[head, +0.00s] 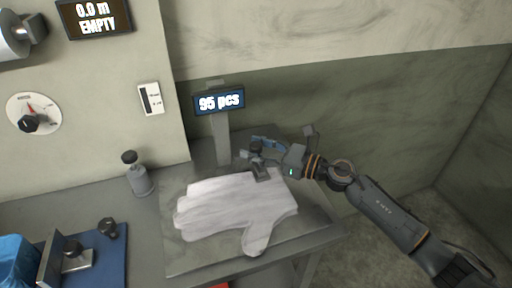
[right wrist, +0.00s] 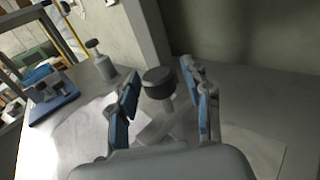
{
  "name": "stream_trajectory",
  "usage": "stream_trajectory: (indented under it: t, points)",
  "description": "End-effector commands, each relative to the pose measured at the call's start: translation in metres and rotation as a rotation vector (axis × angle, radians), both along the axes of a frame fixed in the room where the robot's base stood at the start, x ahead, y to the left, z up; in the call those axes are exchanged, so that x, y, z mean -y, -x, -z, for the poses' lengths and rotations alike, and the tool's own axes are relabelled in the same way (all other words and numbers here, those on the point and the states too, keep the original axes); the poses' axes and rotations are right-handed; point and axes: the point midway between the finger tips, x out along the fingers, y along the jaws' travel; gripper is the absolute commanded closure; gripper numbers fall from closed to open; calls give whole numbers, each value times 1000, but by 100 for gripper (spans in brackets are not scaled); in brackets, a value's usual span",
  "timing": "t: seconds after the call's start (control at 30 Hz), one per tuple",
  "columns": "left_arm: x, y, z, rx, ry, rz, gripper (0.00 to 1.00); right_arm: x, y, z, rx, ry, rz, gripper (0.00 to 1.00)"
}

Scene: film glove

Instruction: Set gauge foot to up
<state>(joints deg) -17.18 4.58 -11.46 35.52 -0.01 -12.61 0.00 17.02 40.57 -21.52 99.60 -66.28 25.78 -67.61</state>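In the head view, a white glove (head: 235,208) lies flat on the grey plate at the right of the table. My right gripper (head: 262,149) is over the glove's far edge, near the display post. In the right wrist view, a dark round knob on a grey stem (right wrist: 158,82) stands between the blue-padded fingers of my right gripper (right wrist: 161,72). The fingers are apart, with gaps beside the knob. The knob appears to be the gauge foot's; its foot and whether it is up or down cannot be made out. My left gripper is not in view.
A display reading "95 pcs" (head: 219,101) stands behind the glove. A grey cylinder with a black knob (head: 140,180) stands left of it. A blue mat (head: 113,258) with a fixture is at the front left. A dial (head: 33,113) and small panel (head: 151,98) are on the wall.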

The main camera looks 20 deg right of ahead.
Motion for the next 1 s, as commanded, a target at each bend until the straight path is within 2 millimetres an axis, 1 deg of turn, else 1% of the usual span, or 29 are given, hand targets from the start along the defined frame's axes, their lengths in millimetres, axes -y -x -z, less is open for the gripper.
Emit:
stream_trajectory:
  t: [0.03, 0.2, 0.37, 0.43, 0.53, 0.7, 0.8, 0.9, 1.0]
  points:
    - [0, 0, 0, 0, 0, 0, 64, 0, 0, 0, 0, 0, 0, 66]
    - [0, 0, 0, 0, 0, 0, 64, 0, 0, 0, 0, 0, 0, 100]
    - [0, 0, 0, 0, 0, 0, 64, 0, 0, 0, 0, 0, 0, 100]
    - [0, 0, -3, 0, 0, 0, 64, 0, 0, -5, 1, 0, 0, 100]
    - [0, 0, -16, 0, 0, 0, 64, 1, 0, -23, 4, 2, 0, 100]
    - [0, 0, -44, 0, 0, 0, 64, 1, 0, -62, 4, 1, 0, 100]
    - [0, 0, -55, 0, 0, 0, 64, 1, 0, -79, 4, 1, 0, 100]
    - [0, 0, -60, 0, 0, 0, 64, 1, 0, -87, 5, 1, 1, 100]
    - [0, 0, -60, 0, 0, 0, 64, 1, 0, -89, 4, 0, 1, 100]
